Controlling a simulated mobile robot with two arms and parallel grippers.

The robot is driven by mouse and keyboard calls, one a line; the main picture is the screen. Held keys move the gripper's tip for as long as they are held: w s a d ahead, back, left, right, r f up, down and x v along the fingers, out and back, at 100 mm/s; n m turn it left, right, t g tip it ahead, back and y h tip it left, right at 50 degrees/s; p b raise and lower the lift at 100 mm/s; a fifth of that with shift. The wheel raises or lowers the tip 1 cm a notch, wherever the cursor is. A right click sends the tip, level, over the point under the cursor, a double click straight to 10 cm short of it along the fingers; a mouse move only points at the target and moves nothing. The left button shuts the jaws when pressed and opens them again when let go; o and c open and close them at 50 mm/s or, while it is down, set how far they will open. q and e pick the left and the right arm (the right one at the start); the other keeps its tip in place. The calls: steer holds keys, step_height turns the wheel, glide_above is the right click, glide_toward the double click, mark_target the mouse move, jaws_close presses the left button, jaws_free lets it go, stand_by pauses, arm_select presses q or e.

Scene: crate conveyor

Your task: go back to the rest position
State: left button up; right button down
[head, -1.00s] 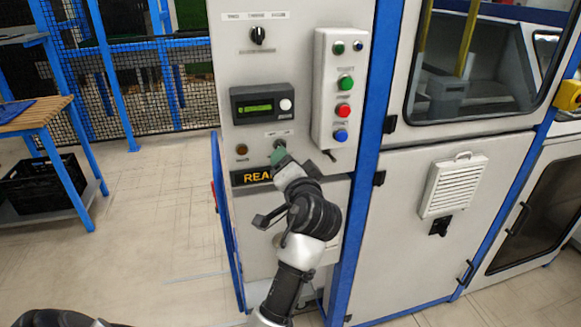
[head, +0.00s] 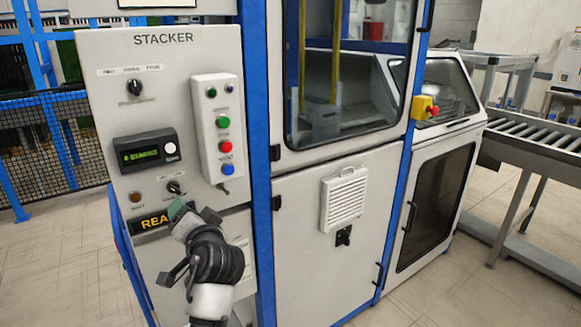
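The grey stacker control panel (head: 105,75) stands at the left of the head view, labelled STACKER. It carries a black upper knob (head: 134,87), a small lit display (head: 147,152) with green text, a lower knob (head: 174,187) and a box with green, red and blue buttons (head: 211,130).
A machine with a window and white vented door (head: 345,199) stands right of the panel. A yellow and red emergency stop (head: 426,107) sits beyond it. A roller conveyor (head: 535,140) is at the far right. Blue-framed mesh fencing stands at the left; the floor (head: 50,260) there is clear.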

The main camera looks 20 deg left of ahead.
arm_select(q)
steer(key=w+d+f+m+h, duration=0.2)
steer(key=d+f+h, duration=0.1)
steer(key=f, duration=0.7)
steer(key=w+d+f+m+h, duration=0.2)
steer(key=f+h, duration=0.1)
steer(key=f, duration=0.7)
steer(key=s+d+f+m+g+h, duration=0.1)
steer(key=s+d+f+g+h, duration=0.3)
steer(key=f, duration=0.8)
steer(key=s+d+f+m+t, duration=0.1)
steer(key=s+f, duration=0.4)
steer(key=f, duration=0.7)
steer(key=s+d+f+g+h, duration=0.2)
steer(key=s+f, duration=0.7)
steer(key=s+f+n+g, duration=0.1)
steer(key=s+f, duration=0.4)
steer(key=s, duration=0.6)
steer(key=s+f+n+g+h, duration=0.1)
steer(key=s+f+g, duration=0.2)
steer(key=s, duration=0.8)
steer(key=s+f+n+g, duration=0.2)
steer(key=s+f, duration=0.5)
steer(key=s, duration=0.4)
steer(key=shift+s+a, duration=0.15)
steer(key=shift+a, duration=0.05)
